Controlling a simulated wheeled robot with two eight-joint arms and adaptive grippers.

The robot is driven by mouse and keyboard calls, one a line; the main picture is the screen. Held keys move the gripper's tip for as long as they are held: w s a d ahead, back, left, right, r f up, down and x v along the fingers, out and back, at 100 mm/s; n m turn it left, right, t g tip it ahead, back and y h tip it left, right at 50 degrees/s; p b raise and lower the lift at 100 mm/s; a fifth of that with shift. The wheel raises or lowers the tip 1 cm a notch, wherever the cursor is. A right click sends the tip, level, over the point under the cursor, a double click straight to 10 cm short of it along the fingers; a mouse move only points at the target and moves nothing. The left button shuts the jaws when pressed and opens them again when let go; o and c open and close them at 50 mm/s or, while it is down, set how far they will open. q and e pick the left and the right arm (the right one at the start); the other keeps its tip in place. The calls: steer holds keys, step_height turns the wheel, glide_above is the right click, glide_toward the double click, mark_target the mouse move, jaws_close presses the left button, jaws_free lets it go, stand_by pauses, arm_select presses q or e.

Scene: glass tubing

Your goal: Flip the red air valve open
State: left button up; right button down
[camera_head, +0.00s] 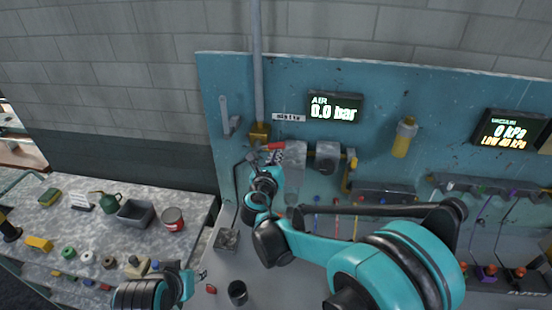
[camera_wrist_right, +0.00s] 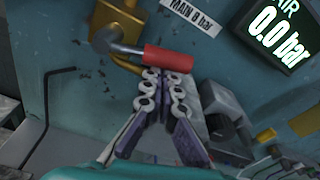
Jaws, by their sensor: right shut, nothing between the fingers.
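The red air valve handle (camera_head: 271,146) is a red grip on a bent metal lever. It sticks out to the right from the brass valve body (camera_head: 260,132) on the vertical pipe. In the right wrist view the red grip (camera_wrist_right: 169,58) lies roughly level, just beyond my fingertips. My right gripper (camera_head: 276,158) is shut and empty, with its tips (camera_wrist_right: 163,76) just below the grip; I cannot tell whether they touch it. My left gripper (camera_head: 198,275) is low at the left over the bench, and its fingers are too small to read.
The air display (camera_head: 335,106) reads 0.0 bar; the vacuum display (camera_head: 510,130) is at right. A grey regulator block (camera_head: 327,157) sits right of the valve. A black hex key (camera_wrist_right: 52,110) is at left in the wrist view. A red can (camera_head: 173,218) stands on the left bench.

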steer(key=r+n, duration=0.2)
steer(key=n, duration=0.1)
steer(key=shift+a+r+n+h, duration=0.3)
steer(key=shift+r+n, duration=0.1)
steer(key=a+r, duration=0.2)
steer(key=w+a+r, duration=0.1)
steer(key=a+r, duration=0.1)
steer(key=shift+w, duration=0.1)
stand_by(0.4)
steer(key=shift+a+r, duration=0.15)
stand_by(0.5)
